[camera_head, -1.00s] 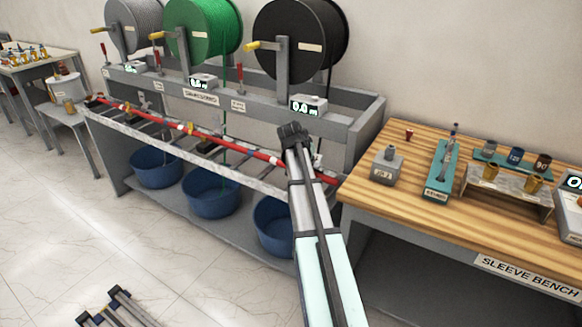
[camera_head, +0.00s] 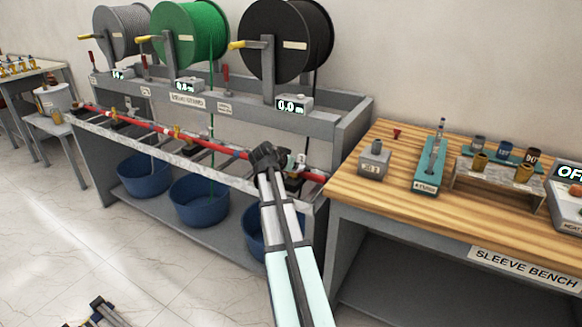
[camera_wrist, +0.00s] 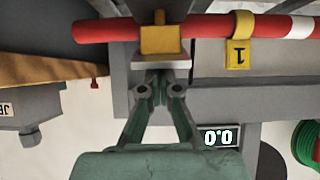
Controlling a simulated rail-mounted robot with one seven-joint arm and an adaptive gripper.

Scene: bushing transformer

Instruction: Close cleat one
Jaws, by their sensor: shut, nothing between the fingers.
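In the wrist view a brass-yellow block (camera_wrist: 162,40), which looks like the cleat, sits across a red rod (camera_wrist: 210,27). A yellow tag marked 1 (camera_wrist: 237,54) hangs on the rod to its right. My gripper (camera_wrist: 160,78) is shut and empty, its fingertips just below the block and its pale base. I cannot tell whether they touch. In the head view my gripper (camera_head: 268,158) is at the right part of the red rod (camera_head: 225,149) on the reel stand and hides the cleat there. The cleat's open or closed state is unclear.
Grey, green and black reels (camera_head: 287,38) stand above the rod. A 0.0 m meter (camera_head: 292,105) is close behind my gripper. Blue tubs (camera_head: 200,201) sit below. The wooden sleeve bench (camera_head: 400,210) with tools is at right.

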